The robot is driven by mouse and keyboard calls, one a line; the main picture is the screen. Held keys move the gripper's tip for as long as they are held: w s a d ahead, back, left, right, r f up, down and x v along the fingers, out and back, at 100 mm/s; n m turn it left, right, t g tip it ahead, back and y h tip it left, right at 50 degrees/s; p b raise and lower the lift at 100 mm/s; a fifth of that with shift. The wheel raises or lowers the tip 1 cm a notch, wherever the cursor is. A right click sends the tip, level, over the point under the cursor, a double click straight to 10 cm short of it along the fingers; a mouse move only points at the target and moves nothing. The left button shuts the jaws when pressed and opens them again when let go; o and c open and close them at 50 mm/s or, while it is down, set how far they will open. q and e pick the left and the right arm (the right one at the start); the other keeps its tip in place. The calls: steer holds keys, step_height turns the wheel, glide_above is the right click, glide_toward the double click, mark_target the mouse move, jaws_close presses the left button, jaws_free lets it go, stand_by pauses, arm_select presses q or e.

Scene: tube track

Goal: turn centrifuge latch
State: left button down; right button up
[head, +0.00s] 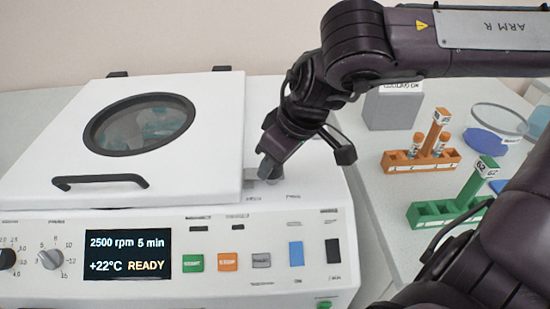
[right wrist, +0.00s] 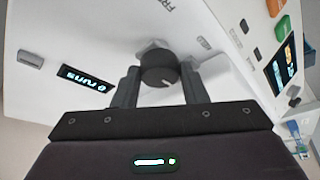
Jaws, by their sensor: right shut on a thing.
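The white centrifuge (head: 215,213) has its lid (head: 215,120) down, with a round dark-rimmed window and a black handle (head: 100,181). The latch shows in the right wrist view as a dark round knob (right wrist: 159,68) with a pale line on its face. My right gripper (head: 268,172) reaches down to the top of the centrifuge by the lid's right front corner. In the right wrist view its two fingers (right wrist: 160,84) stand on either side of the knob, shut on it. In the head view the gripper mostly hides the knob. My left gripper is out of view.
The front panel display (head: 128,254) reads 2500 rpm, 5 min, +22°C, READY. Coloured buttons sit right of it. On the bench to the right are an orange tube rack (head: 400,166), a green rack (head: 428,222), a grey box (head: 393,108) and a clear round container (head: 497,118).

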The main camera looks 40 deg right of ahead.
steer(key=o, duration=1)
steer(key=shift+r, duration=0.15)
steer(key=shift+s+r, duration=0.1)
steer(key=shift+r, duration=0.2)
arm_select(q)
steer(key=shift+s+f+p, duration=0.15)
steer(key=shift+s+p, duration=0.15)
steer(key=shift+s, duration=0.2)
arm_select(e)
steer(key=v, duration=0.7)
steer(key=shift+s+d, duration=0.1)
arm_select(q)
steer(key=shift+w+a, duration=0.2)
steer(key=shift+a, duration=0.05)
